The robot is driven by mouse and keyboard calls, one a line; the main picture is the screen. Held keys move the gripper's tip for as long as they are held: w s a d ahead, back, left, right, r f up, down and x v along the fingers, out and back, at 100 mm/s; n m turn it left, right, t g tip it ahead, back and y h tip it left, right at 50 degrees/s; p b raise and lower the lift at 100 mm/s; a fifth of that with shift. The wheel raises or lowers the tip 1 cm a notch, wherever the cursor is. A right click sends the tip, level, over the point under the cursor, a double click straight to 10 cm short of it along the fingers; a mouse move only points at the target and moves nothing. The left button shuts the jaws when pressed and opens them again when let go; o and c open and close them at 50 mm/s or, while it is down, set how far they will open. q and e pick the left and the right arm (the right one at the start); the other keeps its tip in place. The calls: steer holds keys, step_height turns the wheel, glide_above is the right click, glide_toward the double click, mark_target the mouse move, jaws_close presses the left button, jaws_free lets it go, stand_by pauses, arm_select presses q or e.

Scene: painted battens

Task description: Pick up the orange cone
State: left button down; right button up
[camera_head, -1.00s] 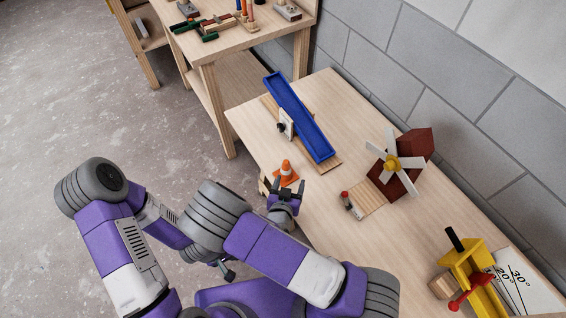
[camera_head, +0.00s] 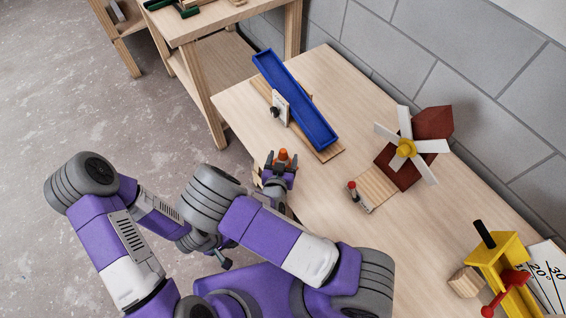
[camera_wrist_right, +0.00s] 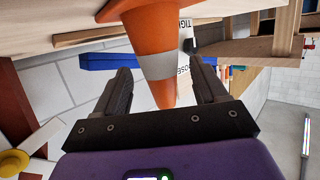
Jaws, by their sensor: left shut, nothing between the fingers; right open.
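The orange cone (camera_head: 283,154) with a white band stands near the left edge of the wooden table. In the right wrist view the cone (camera_wrist_right: 150,35) appears upside down, its tip reaching between the fingers. My right gripper (camera_head: 282,163) is open at the cone, one finger on each side, with gaps visible in the wrist view (camera_wrist_right: 163,92). Its fingers hide much of the cone in the head view. My left gripper (camera_head: 224,262) is shut and empty, low and left of the table, partly hidden by my right arm.
A blue trough (camera_head: 295,98) on a wooden base lies just beyond the cone. A white-bladed fan (camera_head: 406,147) with a red-brown block stands to the right. A yellow device (camera_head: 497,260) is at the lower right. A second table stands behind left.

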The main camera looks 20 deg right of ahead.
steer(key=x, duration=0.3)
steer(key=shift+w+f+b, duration=0.2)
steer(key=shift+f+b, duration=0.1)
steer(key=shift+b, duration=0.05)
steer(key=shift+c, duration=0.2)
steer(key=c, duration=1)
steer(key=shift+r, duration=0.1)
steer(key=shift+c, duration=0.2)
